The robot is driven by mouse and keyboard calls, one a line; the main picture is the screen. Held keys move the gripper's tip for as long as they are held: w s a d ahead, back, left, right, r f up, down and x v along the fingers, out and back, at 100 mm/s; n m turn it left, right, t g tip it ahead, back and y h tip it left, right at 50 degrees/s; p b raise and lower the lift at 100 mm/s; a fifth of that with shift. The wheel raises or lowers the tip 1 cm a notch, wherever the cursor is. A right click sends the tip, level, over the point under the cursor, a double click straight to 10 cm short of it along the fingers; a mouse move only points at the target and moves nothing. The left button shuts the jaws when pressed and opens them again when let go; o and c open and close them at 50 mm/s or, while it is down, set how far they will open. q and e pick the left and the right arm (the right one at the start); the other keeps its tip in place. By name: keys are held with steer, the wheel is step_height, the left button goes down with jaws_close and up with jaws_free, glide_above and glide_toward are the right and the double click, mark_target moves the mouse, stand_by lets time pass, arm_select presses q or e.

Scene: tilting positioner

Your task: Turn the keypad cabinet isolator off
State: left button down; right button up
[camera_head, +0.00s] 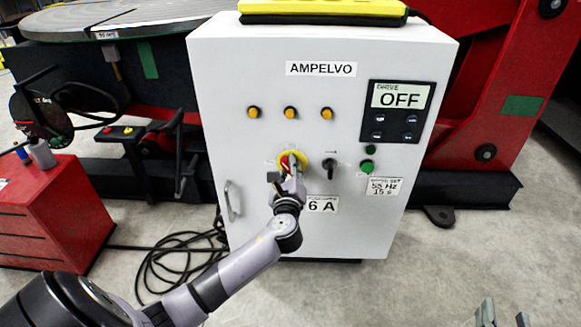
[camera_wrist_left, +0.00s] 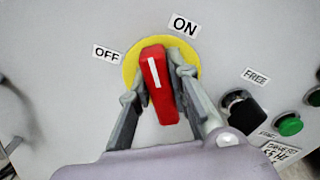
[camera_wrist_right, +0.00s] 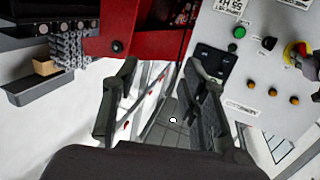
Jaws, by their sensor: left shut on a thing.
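The keypad cabinet (camera_head: 262,205) is a white box labelled AMPELVO. Its isolator (camera_head: 284,158) is a red handle on a yellow disc, partly hidden by my gripper. In the left wrist view the red handle (camera_wrist_left: 160,90) is near upright, its top leaning slightly left, with its white line between the OFF label (camera_wrist_left: 107,54) and the ON label (camera_wrist_left: 184,25). My left gripper (camera_head: 288,170) is shut on the handle, one finger on each side. My right gripper (camera_wrist_right: 163,85) is open and empty, away from the cabinet front; its fingertips show at the bottom right (camera_head: 503,317).
The keypad (camera_head: 391,111) displays OFF. A black selector knob (camera_head: 330,166) and a green button (camera_head: 368,167) sit right of the isolator. Orange lamps (camera_head: 290,113) are above it. A door handle (camera_head: 232,200) and floor cables (camera_head: 170,262) are on the left.

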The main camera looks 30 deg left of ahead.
arm_select(q)
steer(key=n, duration=0.3)
steer(key=shift+s+f, duration=0.1)
steer(key=shift+f, duration=0.05)
steer(key=n+b, duration=0.1)
steer(key=n, duration=0.2)
steer(key=n+b, duration=0.1)
steer(key=n, duration=0.3)
steer(key=shift+a+f, duration=0.15)
steer(key=shift+f, duration=0.05)
steer(key=shift+n+b, duration=0.4)
steer(key=shift+n, duration=0.1)
arm_select(e)
step_height(320, 180, up, 12)
steer(key=s+t+y, duration=0.2)
steer(key=t, duration=0.5)
steer(key=shift+s+a+f+y, duration=0.25)
steer(key=shift+s+a+y, duration=0.1)
steer(key=shift+a, duration=0.1)
arm_select(q)
steer(key=c, duration=1.5)
jaws_free()
steer(key=v, duration=1.2)
